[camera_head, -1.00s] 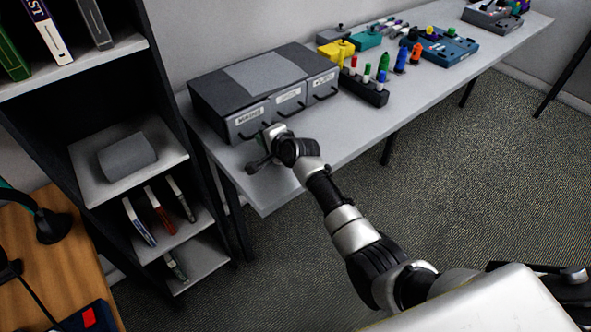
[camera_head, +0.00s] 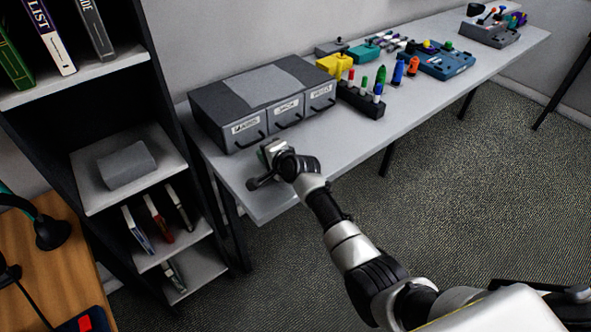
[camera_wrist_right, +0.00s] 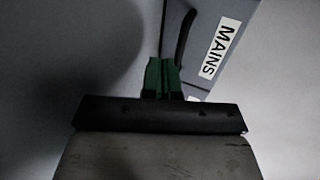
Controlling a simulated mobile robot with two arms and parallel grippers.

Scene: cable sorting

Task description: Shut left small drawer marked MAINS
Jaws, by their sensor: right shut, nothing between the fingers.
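The small left drawer marked MAINS (camera_head: 245,131) is at the left end of the grey drawer unit on the table. Its front looks flush with the two drawers beside it. In the right wrist view its MAINS label (camera_wrist_right: 220,47) and dark handle (camera_wrist_right: 184,38) show at the upper right. My right gripper (camera_head: 266,149) is in front of and just below this drawer, a little apart from its front. Its green fingertips (camera_wrist_right: 163,76) are together and hold nothing. My left gripper is not in view.
The grey drawer unit (camera_head: 215,101) has two more closed-looking drawers to the right. A black rack with coloured pegs (camera_head: 362,101) stands beside it. More devices are farther right along the table. A dark shelf unit (camera_head: 95,90) stands close at the left. The table front strip (camera_head: 340,148) is clear.

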